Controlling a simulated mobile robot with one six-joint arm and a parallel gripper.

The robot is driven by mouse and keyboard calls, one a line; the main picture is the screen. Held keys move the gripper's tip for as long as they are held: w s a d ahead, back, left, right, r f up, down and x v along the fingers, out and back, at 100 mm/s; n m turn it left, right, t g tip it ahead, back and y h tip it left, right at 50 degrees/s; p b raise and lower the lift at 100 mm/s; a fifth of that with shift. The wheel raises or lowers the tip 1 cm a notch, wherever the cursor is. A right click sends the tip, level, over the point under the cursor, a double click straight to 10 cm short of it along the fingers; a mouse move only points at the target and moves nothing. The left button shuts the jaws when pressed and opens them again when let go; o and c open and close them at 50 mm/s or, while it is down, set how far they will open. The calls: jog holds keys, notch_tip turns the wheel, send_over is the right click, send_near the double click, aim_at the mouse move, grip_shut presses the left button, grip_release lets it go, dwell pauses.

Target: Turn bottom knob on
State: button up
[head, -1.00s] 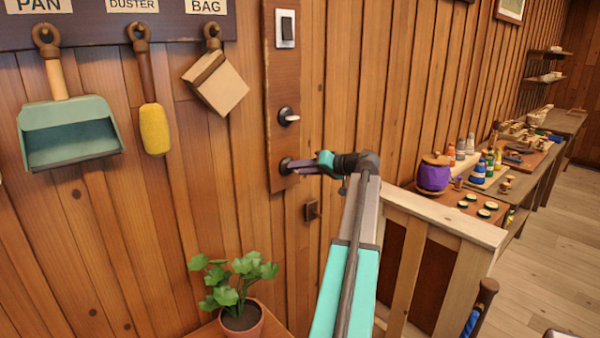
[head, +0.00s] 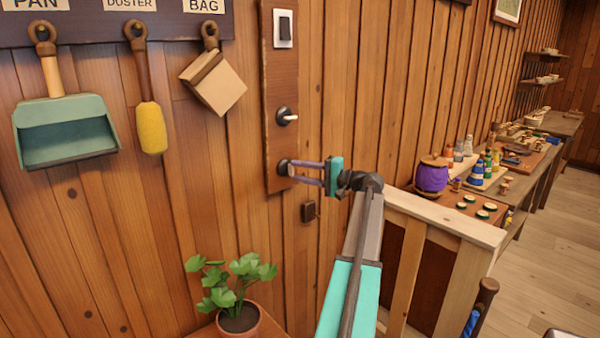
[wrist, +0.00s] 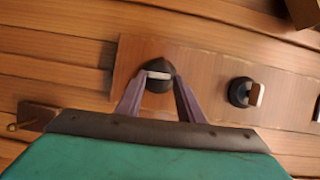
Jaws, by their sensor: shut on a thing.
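The bottom knob (head: 283,167) is a dark round base low on a brown wall panel (head: 281,75). My gripper (head: 293,172) reaches it from the right, with its purple fingers at the knob. In the wrist view my gripper (wrist: 158,82) has one finger on each side of the bottom knob (wrist: 158,75), shut on it. The knob's pale lever lies along the panel's length, crosswise to the lever of the middle knob (wrist: 244,92). In the head view the fingers partly hide the bottom knob; the middle knob (head: 286,117) is above it.
A light switch (head: 284,28) tops the panel. A potted plant (head: 238,300) stands lower left. A dustpan (head: 66,135), duster (head: 152,128) and bag (head: 214,84) hang left. A wooden rail (head: 445,220) stands right.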

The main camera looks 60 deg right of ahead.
jog(key=shift+m, duration=0.4)
jog(key=o, duration=1.1)
jog(key=shift+c, duration=0.2)
jog(key=shift+s+f, duration=0.1)
jog(key=shift+s, duration=0.05)
jog(key=s+d+b, duration=0.1)
jog(key=s+b, duration=0.1)
jog(key=s, duration=1.1)
jog(key=shift+s+b, duration=0.3)
jog(key=shift+b, duration=0.1)
